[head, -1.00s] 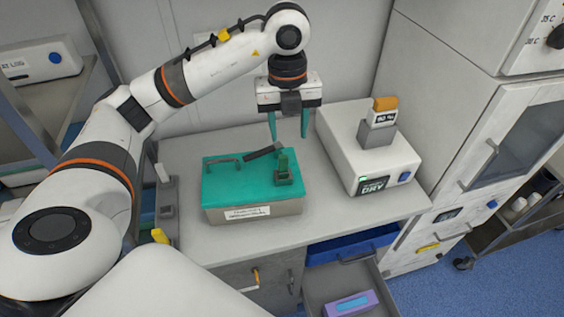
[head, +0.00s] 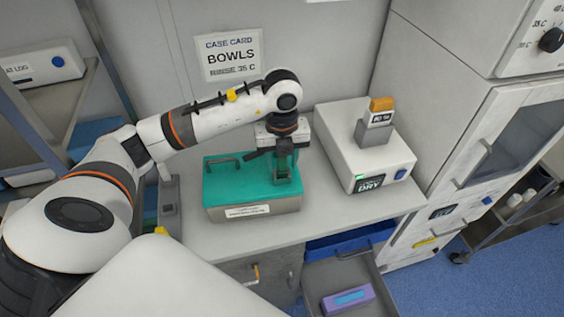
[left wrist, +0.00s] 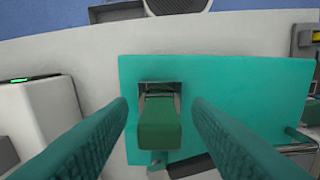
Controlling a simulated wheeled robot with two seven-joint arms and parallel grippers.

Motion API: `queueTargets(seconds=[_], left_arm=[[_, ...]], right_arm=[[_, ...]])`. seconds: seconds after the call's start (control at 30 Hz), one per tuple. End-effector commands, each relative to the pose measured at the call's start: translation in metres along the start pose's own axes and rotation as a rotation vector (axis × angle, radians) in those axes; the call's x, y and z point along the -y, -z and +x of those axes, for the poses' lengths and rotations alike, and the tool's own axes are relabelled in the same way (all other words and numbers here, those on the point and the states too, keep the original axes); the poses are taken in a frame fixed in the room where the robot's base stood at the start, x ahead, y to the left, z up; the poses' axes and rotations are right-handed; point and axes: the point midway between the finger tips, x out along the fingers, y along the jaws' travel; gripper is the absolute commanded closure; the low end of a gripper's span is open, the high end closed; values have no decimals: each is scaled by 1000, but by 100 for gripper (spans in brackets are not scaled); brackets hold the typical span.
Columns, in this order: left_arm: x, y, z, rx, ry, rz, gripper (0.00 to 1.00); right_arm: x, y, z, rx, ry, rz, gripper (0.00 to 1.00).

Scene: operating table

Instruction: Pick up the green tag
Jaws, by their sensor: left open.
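The green tag (left wrist: 159,125) stands upright in a small grey holder on the right part of the teal-topped box; in the head view the tag (head: 282,162) is partly hidden by my gripper. My left gripper (head: 284,172) is lowered over it, pointing down. In the left wrist view the open teal fingers of my left gripper (left wrist: 160,110) lie on either side of the tag, with a gap on both sides, and do not appear to touch it. My right gripper is not in view.
The teal-topped box (head: 232,187) with a handle stands on the grey counter (head: 330,215). A white DRY unit (head: 350,150) with an orange-topped tag in a holder stands to its right. An open drawer below holds a purple box (head: 347,299).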

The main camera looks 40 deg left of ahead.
Motion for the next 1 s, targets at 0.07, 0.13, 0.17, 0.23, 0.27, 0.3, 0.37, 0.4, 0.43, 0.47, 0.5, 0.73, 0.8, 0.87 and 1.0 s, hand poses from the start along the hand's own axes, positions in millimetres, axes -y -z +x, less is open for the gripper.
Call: queueTargets(seconds=[0.07, 0.13, 0.17, 0.23, 0.27, 0.3, 0.37, 0.4, 0.43, 0.47, 0.5, 0.73, 0.8, 0.87, 1.0], left_arm=[[0, -1, 7, 2, 1, 1, 55], [0, 0, 12, 1, 1, 1, 55], [0, 0, 12, 1, 0, 1, 55], [0, 0, 13, 0, 0, 1, 55], [0, 0, 13, 0, 0, 2, 55], [0, 0, 13, 0, 0, 2, 55], [0, 0, 13, 0, -1, 2, 56], [0, 0, 13, 0, -1, 2, 63], [0, 0, 13, 0, -1, 2, 68], [0, 0, 13, 0, -1, 2, 73], [0, 0, 13, 0, -1, 2, 79], [0, 0, 12, 0, -1, 2, 100], [0, 0, 12, 0, -1, 2, 100], [0, 0, 12, 0, -1, 2, 100], [-1, 0, 3, -2, -5, 2, 100]], right_arm=[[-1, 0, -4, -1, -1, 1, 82], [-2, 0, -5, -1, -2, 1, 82], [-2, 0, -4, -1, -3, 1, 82], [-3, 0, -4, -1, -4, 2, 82], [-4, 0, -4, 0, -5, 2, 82], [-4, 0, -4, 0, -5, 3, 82], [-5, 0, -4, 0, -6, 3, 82], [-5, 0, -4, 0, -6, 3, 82], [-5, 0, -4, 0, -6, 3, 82], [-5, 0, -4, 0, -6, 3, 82], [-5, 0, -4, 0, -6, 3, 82], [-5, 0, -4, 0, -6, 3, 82], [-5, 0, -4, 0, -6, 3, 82], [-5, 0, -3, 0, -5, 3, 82], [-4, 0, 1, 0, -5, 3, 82]])
